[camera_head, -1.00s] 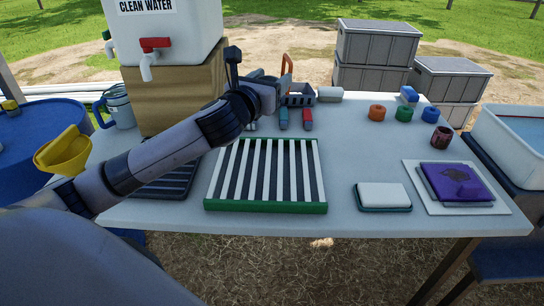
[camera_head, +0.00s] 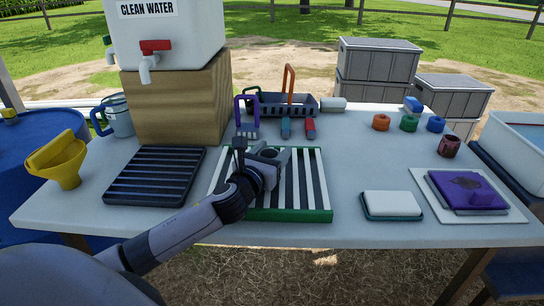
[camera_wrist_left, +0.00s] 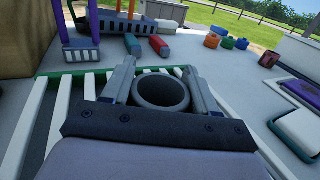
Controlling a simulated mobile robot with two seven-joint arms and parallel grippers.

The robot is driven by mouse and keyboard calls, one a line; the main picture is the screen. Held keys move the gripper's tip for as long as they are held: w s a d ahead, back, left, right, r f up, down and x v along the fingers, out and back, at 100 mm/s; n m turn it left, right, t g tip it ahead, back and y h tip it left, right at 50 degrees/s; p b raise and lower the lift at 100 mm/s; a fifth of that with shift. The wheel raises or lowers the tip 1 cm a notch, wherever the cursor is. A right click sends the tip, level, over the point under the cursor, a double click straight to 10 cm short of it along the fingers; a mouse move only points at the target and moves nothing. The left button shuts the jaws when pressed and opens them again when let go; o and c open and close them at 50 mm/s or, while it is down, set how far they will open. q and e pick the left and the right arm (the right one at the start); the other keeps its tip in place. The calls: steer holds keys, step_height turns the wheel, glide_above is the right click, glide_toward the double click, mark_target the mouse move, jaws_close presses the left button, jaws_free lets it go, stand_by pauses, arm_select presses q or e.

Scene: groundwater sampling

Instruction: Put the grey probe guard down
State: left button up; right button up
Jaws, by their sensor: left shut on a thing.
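The grey probe guard (camera_wrist_left: 162,92) is a short dark-grey ring or cup with an open top. It sits between the two fingers of my left gripper (camera_wrist_left: 162,84), which is shut on it. In the head view the guard (camera_head: 268,153) shows at the tip of my left gripper (camera_head: 272,158), over the upper middle of the green-framed rack with white slats (camera_head: 310,190). I cannot tell whether the guard touches the slats. My right gripper is not in view.
A dark ribbed tray (camera_head: 155,178) lies to the left. A purple-handled brush (camera_head: 247,120), a caddy (camera_head: 290,104) and small blue and red items stand behind the rack. A white-topped box (camera_head: 391,204) lies to the right. Table between rack and box is clear.

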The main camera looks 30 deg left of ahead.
arm_select(q)
steer(key=shift+r, duration=0.1)
steer(key=shift+f, duration=0.2)
steer(key=o, duration=1.1)
steer(key=shift+s+r, duration=0.1)
steer(key=shift+r, duration=0.1)
steer(key=s, duration=0.3)
steer(key=s+d, duration=0.1)
steer(key=s, duration=0.6)
steer(key=shift+s+d, duration=0.2)
steer(key=shift+d, duration=0.15)
steer(key=shift+s+d, duration=0.1)
steer(key=shift+s, duration=0.55)
